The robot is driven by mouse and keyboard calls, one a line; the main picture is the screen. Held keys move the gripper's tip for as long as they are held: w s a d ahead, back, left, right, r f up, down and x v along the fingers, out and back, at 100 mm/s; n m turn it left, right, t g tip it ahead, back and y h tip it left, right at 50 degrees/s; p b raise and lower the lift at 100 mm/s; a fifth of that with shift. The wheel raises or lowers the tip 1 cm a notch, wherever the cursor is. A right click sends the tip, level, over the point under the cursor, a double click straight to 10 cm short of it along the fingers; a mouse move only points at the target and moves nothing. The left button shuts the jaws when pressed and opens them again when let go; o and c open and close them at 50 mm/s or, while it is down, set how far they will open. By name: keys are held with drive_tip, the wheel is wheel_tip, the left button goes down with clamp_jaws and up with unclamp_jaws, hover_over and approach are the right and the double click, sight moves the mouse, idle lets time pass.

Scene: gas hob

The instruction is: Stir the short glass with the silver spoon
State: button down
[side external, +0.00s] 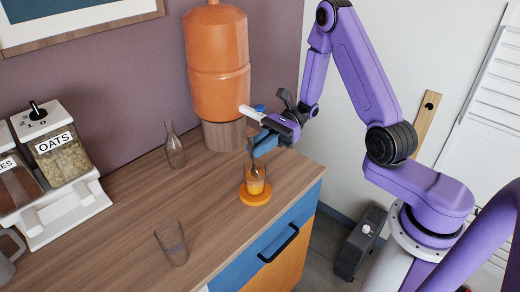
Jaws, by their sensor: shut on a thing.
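A short glass (256,186) with orange liquid stands upright on a round orange coaster (256,199) near the counter's right edge. My gripper (258,146) is directly above this glass, with its blue fingers shut on the silver spoon (252,163). The spoon points down, and its lower end is inside the glass. The glass wall and liquid hide the spoon's tip, so I cannot tell whether it touches the bottom. The fingers hide the spoon's upper part.
An empty clear glass (171,243) stands at the counter's front. A glass carafe (175,146) and a large orange dispenser (217,62) on a wooden stand are behind. An oats dispenser (62,158) is at left. The counter (120,217) between is clear.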

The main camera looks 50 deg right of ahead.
drive_tip(key=shift+a+r, duration=0.2)
drive_tip(key=shift+r, duration=1.25)
drive_tip(key=shift+a+r, duration=0.2)
drive_tip(key=shift+r, duration=1.2)
drive_tip(key=shift+r, duration=0.1)
drive_tip(key=shift+r, duration=2.4)
drive_tip(key=shift+r, duration=0.1)
